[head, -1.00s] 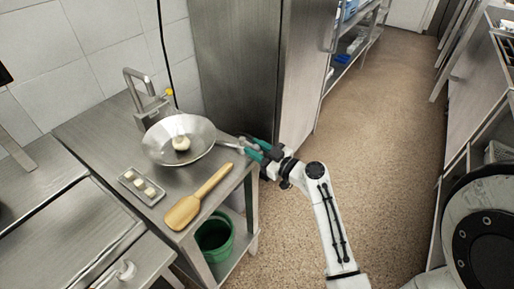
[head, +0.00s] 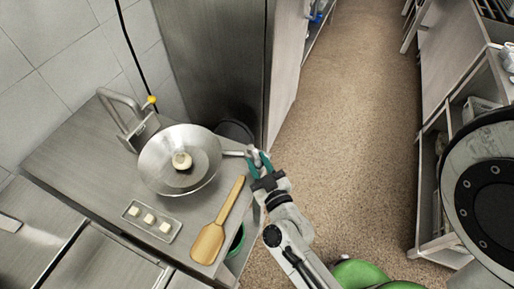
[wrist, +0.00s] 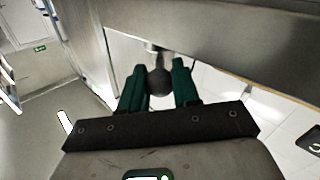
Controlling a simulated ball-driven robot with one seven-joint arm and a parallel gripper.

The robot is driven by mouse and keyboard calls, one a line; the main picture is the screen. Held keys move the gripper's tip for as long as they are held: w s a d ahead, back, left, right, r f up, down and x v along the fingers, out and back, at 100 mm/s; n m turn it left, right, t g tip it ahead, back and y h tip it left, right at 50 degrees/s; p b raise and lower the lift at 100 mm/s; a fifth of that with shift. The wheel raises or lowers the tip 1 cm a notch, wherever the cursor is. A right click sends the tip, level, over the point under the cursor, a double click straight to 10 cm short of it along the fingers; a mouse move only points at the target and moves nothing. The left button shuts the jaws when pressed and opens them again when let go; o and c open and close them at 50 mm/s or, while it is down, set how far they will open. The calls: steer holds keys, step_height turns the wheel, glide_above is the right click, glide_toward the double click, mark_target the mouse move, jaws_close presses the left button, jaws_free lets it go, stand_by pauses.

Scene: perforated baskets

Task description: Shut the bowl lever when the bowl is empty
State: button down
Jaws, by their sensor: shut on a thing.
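A wide metal bowl (head: 153,166) sits on the metal counter. A pale round piece (head: 182,160) shows in the middle of the bowl, so the bowl is not empty. A grey metal handle (head: 234,153) sticks out from the bowl's right side. My gripper (head: 258,160), with green fingers, is at the outer end of this handle. In the wrist view, my gripper (wrist: 158,85) is shut on the handle's dark rounded end (wrist: 158,82), between both fingers. A metal upright with a yellow tip (head: 152,100) stands behind the bowl. Whether it is a lever I cannot tell.
A small tray (head: 136,225) with pale pieces and a wooden paddle (head: 208,243) lie on the counter (head: 75,150). A green bucket (head: 238,241) is below it. A tall steel cabinet (head: 215,60) stands behind. Open floor (head: 350,140) lies to the right.

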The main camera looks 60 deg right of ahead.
steer(key=shift+w+a+m+g+h, duration=0.1)
steer(key=shift+a+m+g+h, duration=0.05)
steer(key=shift+m+g+h, duration=0.2)
steer(key=c, duration=0.9)
jaws_free()
steer(key=shift+o, duration=0.2)
steer(key=shift+f, duration=0.1)
steer(key=shift+s+a, duration=0.3)
steer(key=shift+s, duration=0.05)
steer(key=b+v, duration=0.2)
steer(key=v, duration=0.8)
steer(key=shift+w, duration=0.1)
steer(key=shift+c, duration=0.2)
